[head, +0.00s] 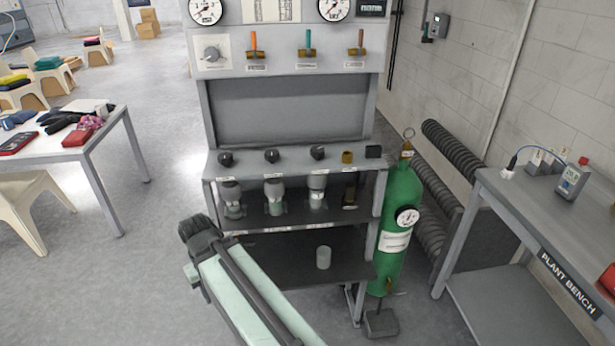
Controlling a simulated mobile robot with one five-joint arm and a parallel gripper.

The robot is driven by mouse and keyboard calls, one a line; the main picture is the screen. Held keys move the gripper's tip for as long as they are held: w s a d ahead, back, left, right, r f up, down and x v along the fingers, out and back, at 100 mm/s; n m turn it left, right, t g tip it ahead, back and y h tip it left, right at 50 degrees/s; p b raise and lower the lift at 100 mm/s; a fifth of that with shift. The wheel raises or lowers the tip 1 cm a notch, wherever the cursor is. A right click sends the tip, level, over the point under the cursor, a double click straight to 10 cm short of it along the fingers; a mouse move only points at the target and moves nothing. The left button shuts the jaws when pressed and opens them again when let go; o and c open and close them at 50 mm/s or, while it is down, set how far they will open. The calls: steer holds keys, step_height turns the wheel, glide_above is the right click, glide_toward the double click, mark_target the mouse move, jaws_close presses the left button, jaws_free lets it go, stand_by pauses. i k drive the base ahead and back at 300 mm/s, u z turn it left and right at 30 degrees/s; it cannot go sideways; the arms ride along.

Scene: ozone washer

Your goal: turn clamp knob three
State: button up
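A grey washer stand (290,105) with gauges and coloured levers stands ahead of me. On its middle ledge sits a row of round knobs. Three are black: a left one (225,158), a middle one (271,156) and a third one (318,152). A brass knob (347,157) follows to the right. The labels are too small to read. Part of my arm rises from the bottom edge toward the lower left of the stand, clear of the knobs. I cannot make out gripper fingers on it.
Grey cylindrical parts (275,195) stand on the shelf below the ledge. A green gas cylinder (399,222) stands close at the right, beside the plant bench (505,205). A white table (80,150) is at the left.

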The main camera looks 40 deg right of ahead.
mark_target(317, 152)
steer(key=u, duration=1.8)
steer(key=k, duration=0.95)
steer(key=z, duration=1.1)
steer(key=i, duration=1)
steer(key=u, duration=0.05)
